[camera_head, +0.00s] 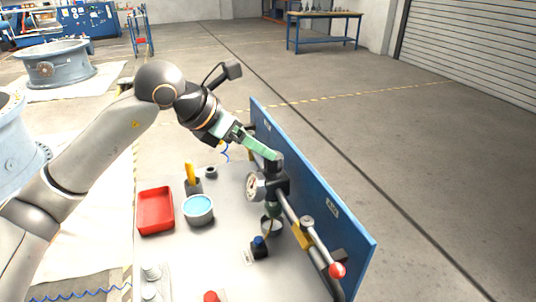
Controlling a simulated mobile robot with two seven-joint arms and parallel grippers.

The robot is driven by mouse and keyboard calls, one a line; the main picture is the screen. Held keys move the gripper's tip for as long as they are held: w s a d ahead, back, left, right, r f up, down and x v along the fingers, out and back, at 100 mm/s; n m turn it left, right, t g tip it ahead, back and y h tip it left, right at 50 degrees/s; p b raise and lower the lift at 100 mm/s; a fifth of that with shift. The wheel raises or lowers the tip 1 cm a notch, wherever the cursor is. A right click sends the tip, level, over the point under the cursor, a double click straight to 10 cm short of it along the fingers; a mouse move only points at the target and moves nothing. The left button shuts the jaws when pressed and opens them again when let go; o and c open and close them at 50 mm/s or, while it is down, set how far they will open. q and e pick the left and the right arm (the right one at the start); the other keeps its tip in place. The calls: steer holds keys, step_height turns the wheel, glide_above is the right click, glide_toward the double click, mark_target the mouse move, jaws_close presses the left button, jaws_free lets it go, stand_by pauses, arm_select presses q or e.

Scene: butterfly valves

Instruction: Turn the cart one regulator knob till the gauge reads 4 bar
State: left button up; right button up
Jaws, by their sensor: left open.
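The cart (180,255) has a grey top and a blue upright panel (315,190) along its right side. A dark regulator (278,184) is on the pipework in front of the panel, with a round white-faced gauge (255,187) on its left side. The gauge's needle is too small to read. The regulator's dark knob (274,164) is on top, partly hidden by the gripper. My left gripper (271,155), with pale green fingers, is open and reaches down from the upper left to the knob. I cannot tell whether the fingers touch it. My right gripper is out of view.
A pipe with a yellow part (302,236) and a red ball end (337,270) runs along the panel. A red tray (155,212), a can with blue contents (198,210) and a black holder (194,186) stand on the cart. Floor to the right is clear.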

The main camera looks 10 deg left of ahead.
arm_select(q)
steer(key=shift+v, duration=2.6)
